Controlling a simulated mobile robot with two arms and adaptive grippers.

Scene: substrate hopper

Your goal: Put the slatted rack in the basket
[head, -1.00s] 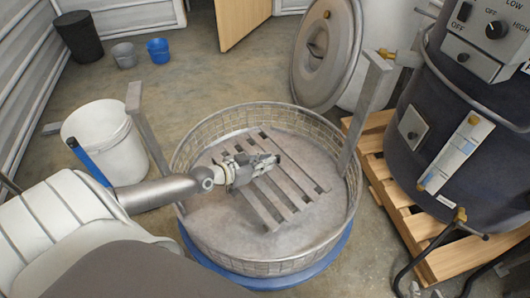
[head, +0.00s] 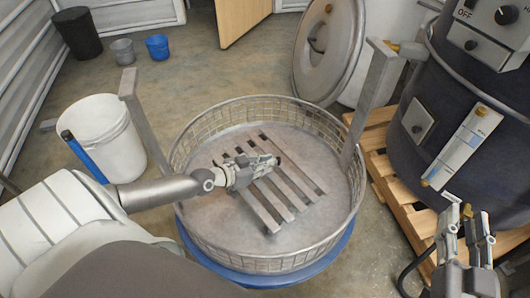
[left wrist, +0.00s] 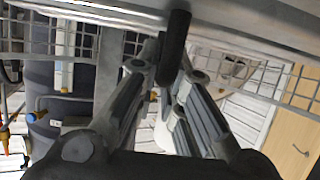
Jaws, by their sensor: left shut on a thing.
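The slatted rack (head: 262,207), made of several grey slats, is inside the outline of the round wire-mesh basket (head: 190,238). I cannot tell whether it touches the basket floor. My left gripper (head: 266,163) is shut on the rack near its far left part and covers some of it. In the left wrist view, the fingers (left wrist: 173,75) close on a dark bar, with the basket's mesh (left wrist: 258,76) behind. My right gripper (head: 468,222) is at the lower right, outside the basket, its fingers apart and empty.
The basket has two upright metal posts (head: 146,125) and rests on a blue base (head: 290,279). A dark drum (head: 437,150) on a wooden pallet (head: 403,205) stands at right. A white bucket (head: 105,140) stands at left. A round lid (head: 326,55) leans behind.

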